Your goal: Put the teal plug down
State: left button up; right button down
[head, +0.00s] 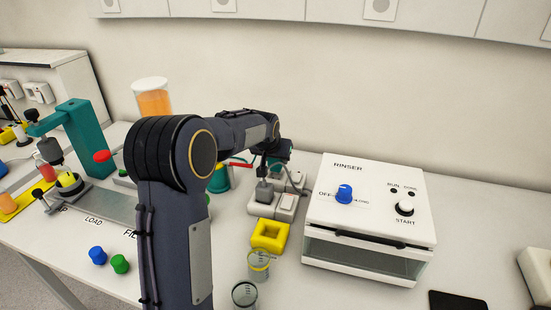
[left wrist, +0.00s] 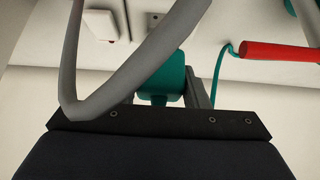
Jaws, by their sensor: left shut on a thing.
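The teal plug (left wrist: 162,88) sits between the fingers of my left gripper (left wrist: 172,97) in the left wrist view. The gripper is shut on it. A grey cable loops across the front of that view and hides part of the plug and one finger. In the head view my left gripper (head: 275,158) is beyond my arm, above the back of a white power strip (head: 287,207). A bit of teal shows there; the plug's prongs cannot be seen. My right gripper is not in view.
A dark grey plug (head: 264,191) stands in the power strip. The white rinser (head: 370,215) stands to the right, a yellow block (head: 270,236) and glass beakers in front. My arm hides the middle of the table.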

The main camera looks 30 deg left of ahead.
pick_arm(q)
jog(key=shift+r, duration=0.55)
